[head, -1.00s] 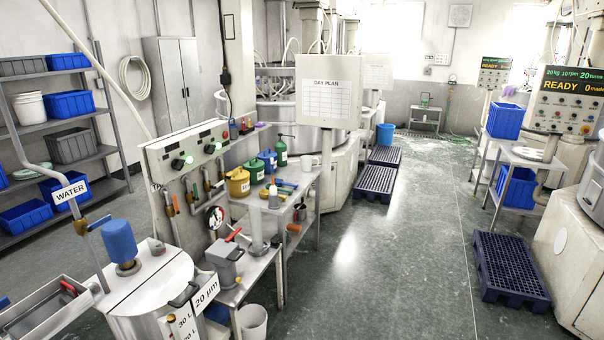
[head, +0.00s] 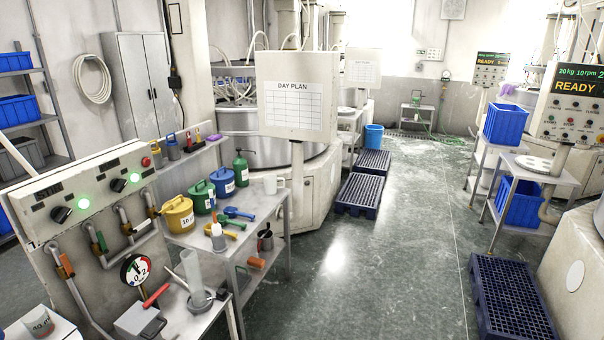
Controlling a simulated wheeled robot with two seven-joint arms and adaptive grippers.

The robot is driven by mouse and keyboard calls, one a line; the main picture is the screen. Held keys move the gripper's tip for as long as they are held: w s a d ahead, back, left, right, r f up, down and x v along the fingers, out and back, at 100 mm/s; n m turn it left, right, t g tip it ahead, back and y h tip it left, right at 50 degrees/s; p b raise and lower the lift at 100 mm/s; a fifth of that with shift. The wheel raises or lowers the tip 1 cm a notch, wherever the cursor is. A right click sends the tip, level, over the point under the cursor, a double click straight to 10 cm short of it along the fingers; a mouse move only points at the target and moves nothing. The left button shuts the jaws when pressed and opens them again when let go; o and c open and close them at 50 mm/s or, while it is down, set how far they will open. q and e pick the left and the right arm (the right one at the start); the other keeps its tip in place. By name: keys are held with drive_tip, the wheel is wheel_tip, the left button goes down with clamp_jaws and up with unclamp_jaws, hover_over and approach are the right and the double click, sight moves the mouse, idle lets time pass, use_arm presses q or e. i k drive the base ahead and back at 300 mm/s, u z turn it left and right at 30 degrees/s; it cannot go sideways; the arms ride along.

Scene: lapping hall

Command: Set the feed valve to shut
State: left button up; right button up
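No valve in view carries a readable feed label, so I cannot tell which one is the feed valve. Below the wall control panel (head: 30,207) at left, several pipes come down. They have lever handles, among them an orange one (head: 66,266) and a green one (head: 101,241). A round gauge (head: 135,269) stands below them at the front. A red lever (head: 156,296) sits on grey equipment beside it. The handles are too small to tell their settings. Neither of my grippers shows in this view.
A bench with a yellow can (head: 178,214), a green can (head: 202,197) and a blue can (head: 222,182) stands right of the panel. A day plan board (head: 297,93) is behind it. A dark blue pallet (head: 512,300) lies at right. The floor aisle (head: 390,250) is clear.

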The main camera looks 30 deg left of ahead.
sight(104, 248)
drive_tip(key=u, duration=0.05)
drive_tip(key=i, duration=1.8)
drive_tip(key=u, duration=1.15)
drive_tip(key=i, duration=1.05)
drive_tip(key=u, duration=1)
